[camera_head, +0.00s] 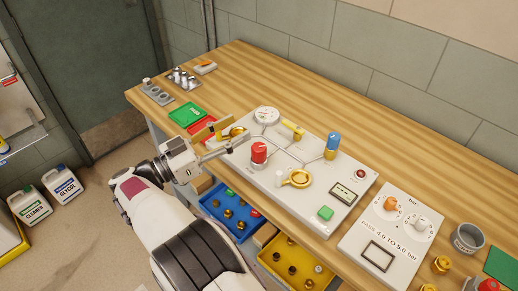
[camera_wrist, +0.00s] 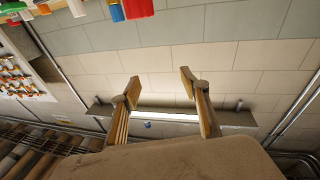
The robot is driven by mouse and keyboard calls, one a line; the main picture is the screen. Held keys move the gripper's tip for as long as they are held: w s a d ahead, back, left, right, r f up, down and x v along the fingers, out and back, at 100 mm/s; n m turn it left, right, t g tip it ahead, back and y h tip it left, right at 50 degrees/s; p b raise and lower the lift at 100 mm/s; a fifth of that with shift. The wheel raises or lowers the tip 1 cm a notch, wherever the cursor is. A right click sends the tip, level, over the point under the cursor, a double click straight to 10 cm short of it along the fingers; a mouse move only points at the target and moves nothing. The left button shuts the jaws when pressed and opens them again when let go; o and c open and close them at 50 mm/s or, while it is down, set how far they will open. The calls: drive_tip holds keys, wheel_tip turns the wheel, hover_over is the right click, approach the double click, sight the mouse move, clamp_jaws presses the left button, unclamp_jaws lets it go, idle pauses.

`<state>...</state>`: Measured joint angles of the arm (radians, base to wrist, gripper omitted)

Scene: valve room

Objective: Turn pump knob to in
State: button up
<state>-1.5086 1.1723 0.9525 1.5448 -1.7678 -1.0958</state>
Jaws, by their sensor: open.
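A pale control panel (camera_head: 290,205) lies on the wooden bench. I cannot read which one is labelled pump.
A second panel (camera_head: 380,240) with orange and white knobs lies at right. Below the bench front are a blue bin (camera_head: 232,224) and a yellow bin (camera_head: 285,254) of fittings. Green and red plates lie left of the main panel. The bench's back strip is clear.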

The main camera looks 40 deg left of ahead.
drive_tip(key=shift+n+y, duration=1)
drive_tip(key=shift+y, duration=0.1)
drive_tip(key=n+g+y, duration=0.1)
drive_tip(key=n+y, duration=0.2)
drive_tip(key=y, duration=0.3)
approach(255, 155)
drive_tip(key=x, duration=0.4)
drive_tip(key=shift+w+d+r, duration=0.15)
drive_tip(key=shift+d+r, duration=0.05)
drive_tip(key=shift+r, duration=0.25)
drive_tip(key=shift+a+f, duration=0.2)
drive_tip(key=shift+f, duration=0.05)
drive_tip(key=shift+m, duration=0.3)
drive_tip(key=shift+w, duration=0.1)
drive_tip(key=shift+x, duration=3.75)
drive_tip(key=shift+f, duration=0.2)
drive_tip(key=c, duration=1.1)
